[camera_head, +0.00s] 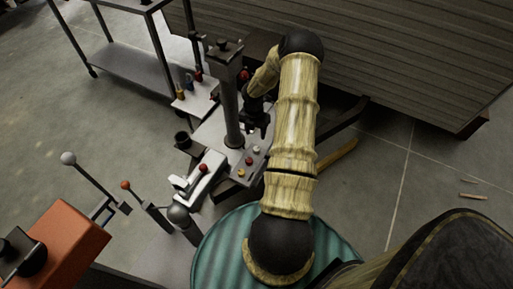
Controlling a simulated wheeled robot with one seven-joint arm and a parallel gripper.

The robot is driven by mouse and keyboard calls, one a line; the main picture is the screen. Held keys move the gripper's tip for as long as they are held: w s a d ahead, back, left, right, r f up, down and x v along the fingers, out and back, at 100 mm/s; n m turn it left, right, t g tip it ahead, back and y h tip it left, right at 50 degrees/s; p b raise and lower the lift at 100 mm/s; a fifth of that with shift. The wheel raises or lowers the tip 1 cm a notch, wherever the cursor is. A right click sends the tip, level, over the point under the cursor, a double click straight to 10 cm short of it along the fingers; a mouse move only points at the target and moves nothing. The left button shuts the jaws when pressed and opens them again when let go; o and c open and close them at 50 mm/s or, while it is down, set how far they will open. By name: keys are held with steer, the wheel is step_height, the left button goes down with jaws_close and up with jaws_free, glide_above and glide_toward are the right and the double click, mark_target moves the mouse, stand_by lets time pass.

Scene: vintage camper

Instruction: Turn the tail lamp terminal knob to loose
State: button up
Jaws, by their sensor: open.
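A pale panel (212,130) lies low beside a dark upright post, with several small coloured knobs at its front right. A red knob (249,161), a white knob (256,150) and a yellow knob (240,173) show there. I cannot tell which one is the tail lamp terminal knob, and no labels or settings are readable. My black gripper (256,130) hangs open over the panel, just right of the post and a little above the knobs in the picture. It appears empty and apart from the knobs. My arm hides the area to its right.
The post (230,95) stands close left of my gripper. A white device (206,181) with a red knob sits at the panel's front left. A small bench (195,97) holds coloured items behind. An orange box (58,240) and levers stand lower left. Open floor (385,170) lies right.

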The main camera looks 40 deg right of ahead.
mark_target(256, 148)
step_height(256, 148, down, 10)
steer(key=shift+s+d+f+b, duration=0.15)
steer(key=shift+f+b, duration=0.1)
steer(key=shift+b, duration=0.55)
steer(key=c, duration=1)
